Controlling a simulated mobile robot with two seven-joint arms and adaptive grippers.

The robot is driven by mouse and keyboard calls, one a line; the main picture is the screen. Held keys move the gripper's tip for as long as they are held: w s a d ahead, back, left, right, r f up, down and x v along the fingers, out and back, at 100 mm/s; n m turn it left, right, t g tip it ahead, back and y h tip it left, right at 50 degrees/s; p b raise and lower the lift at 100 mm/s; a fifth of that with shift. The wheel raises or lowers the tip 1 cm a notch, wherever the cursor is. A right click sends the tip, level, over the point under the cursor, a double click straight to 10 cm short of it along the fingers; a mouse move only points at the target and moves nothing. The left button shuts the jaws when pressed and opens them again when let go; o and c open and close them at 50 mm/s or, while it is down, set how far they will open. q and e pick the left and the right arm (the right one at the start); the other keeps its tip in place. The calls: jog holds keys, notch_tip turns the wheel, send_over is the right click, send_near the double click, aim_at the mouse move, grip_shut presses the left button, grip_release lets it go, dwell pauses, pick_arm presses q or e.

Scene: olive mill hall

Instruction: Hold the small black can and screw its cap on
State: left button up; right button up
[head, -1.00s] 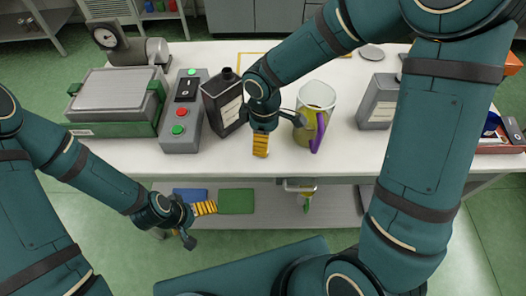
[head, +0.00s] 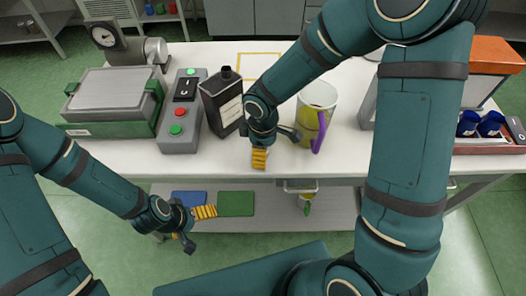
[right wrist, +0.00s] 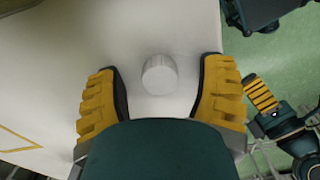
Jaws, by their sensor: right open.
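The small black can (head: 221,103), dark with a pale label and a narrow black neck, stands upright on the white table in the head view. In the right wrist view a small pale round cap (right wrist: 159,75) lies on the white surface between the two yellow-padded fingers of my right gripper (right wrist: 162,88). The fingers are open, with a gap on each side of the cap. In the head view my right gripper (head: 270,148) hangs over the table's front part, right of the can, and hides the cap. My left gripper (head: 197,226) is open and empty, below and in front of the table edge.
A grey button box (head: 181,140) and a green-framed machine (head: 110,105) stand left of the can. A yellowish jug (head: 318,96) with a purple handle stands close right of my right gripper. A lower shelf (head: 270,222) holds blue and green pads.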

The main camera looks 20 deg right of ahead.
jog(key=shift+o, duration=0.2)
jog(key=shift+r, duration=0.1)
jog(key=c, duration=0.9)
notch_tip(320, 180, up, 10)
jog(key=p, duration=0.2)
jog(key=shift+p, duration=0.35)
